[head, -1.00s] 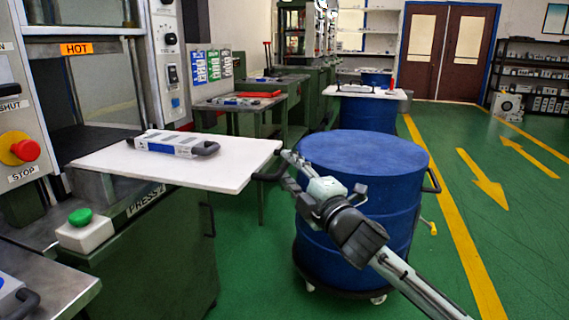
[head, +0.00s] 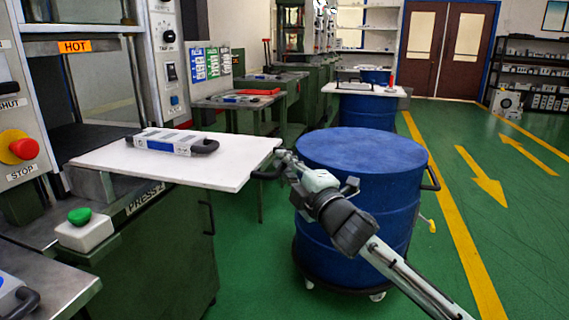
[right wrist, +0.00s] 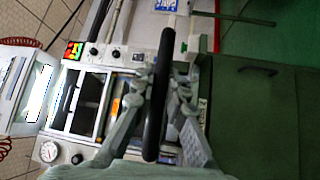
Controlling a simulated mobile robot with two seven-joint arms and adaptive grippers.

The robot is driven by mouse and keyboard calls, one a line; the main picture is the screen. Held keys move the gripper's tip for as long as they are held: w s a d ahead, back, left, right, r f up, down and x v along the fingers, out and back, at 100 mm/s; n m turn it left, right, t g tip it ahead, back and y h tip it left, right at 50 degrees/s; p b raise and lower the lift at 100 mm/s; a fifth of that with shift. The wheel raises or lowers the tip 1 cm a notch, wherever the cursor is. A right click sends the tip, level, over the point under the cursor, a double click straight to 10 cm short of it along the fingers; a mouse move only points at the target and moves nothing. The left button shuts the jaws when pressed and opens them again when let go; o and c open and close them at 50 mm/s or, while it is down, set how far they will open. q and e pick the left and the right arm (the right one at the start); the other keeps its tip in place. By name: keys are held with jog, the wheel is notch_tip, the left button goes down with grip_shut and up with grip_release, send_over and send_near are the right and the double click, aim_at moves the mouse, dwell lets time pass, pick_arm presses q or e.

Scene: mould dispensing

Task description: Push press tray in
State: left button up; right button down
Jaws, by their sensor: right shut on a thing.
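The white press tray (head: 190,163) sticks out of the press (head: 78,110) in the head view, level, with a grey mould (head: 172,143) lying on it. A dark handle (head: 268,171) is at the tray's right edge. My right gripper (head: 280,158) is at that handle, its arm reaching in from the lower right. In the right wrist view the black handle bar (right wrist: 158,95) runs between the two fingers, and the gripper is shut on it. My left gripper is not in view.
A blue drum (head: 362,149) on a wheeled base stands close to the right of the tray, behind my right arm. A green button box (head: 83,229) and red stop button (head: 24,149) are on the press front. Open green floor lies to the right.

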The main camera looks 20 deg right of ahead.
aim_at(215, 153)
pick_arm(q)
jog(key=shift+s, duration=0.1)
pick_arm(e)
jog(key=w+a, duration=0.2)
jog(key=a, duration=0.1)
jog(key=w+a, duration=0.2)
jog(key=a, duration=0.1)
jog(key=w+a, duration=0.2)
jog(key=a, duration=0.1)
jog(key=shift+w+a+p, duration=0.2)
jog(key=shift+a+p, duration=0.15)
jog(key=shift+a, duration=0.05)
jog(key=w+a, duration=0.1)
jog(key=a, duration=0.1)
jog(key=w+a, duration=0.2)
jog(key=shift+a+b, duration=0.1)
jog(key=shift+b, duration=0.2)
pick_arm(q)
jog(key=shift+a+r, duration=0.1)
pick_arm(e)
jog(key=shift+w+a, duration=0.3)
jog(key=shift+a, duration=0.2)
jog(key=c, duration=1.5)
grip_release()
jog(key=shift+c, duration=0.2)
jog(key=shift+s+d, duration=0.1)
